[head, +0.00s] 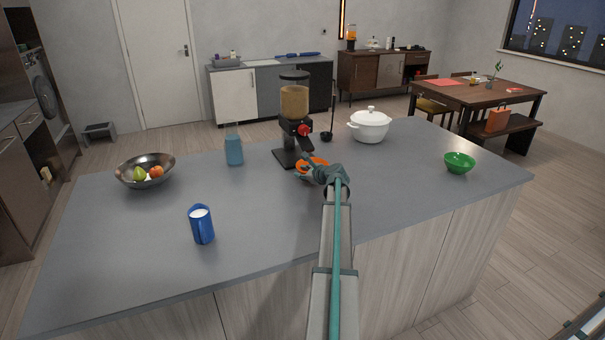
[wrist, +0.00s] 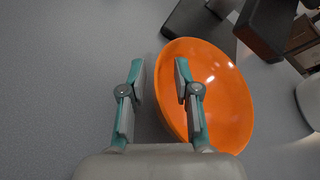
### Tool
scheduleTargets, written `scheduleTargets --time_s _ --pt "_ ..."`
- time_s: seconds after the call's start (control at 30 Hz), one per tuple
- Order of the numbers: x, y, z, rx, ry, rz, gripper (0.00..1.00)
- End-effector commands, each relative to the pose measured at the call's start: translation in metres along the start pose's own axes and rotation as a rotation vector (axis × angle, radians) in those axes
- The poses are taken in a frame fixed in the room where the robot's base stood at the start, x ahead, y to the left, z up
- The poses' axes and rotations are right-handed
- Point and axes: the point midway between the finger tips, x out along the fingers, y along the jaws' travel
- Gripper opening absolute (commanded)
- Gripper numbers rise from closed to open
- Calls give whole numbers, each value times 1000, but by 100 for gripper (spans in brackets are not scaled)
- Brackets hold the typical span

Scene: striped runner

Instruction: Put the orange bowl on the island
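The orange bowl (head: 303,168) is at the island's (head: 265,225) middle, in front of the black dispenser's base, partly hidden by my gripper (head: 309,163). In the wrist view the bowl (wrist: 222,100) fills the centre right, its hollow facing the camera. My gripper (wrist: 160,68) has its fingers apart there, with the bowl's left rim between them. The left finger is outside the bowl and the right finger overlaps its inside. I see clear space between the fingertips, and cannot tell whether either one touches the rim.
The dispenser (head: 294,105) stands right behind the bowl. The front middle of the top is clear.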

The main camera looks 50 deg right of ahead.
Motion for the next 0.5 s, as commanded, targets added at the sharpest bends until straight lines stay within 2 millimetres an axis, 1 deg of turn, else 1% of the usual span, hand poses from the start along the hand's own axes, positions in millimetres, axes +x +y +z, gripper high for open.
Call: scheduleTargets --time_s 0.1,0.23,0.37,0.5 --pt "-2 -2 3 0 0 0 31" --pt "-16 0 2 -1 0 -1 31" --pt "-39 1 1 -1 0 -2 31" --pt "-67 2 1 -1 0 -3 31"
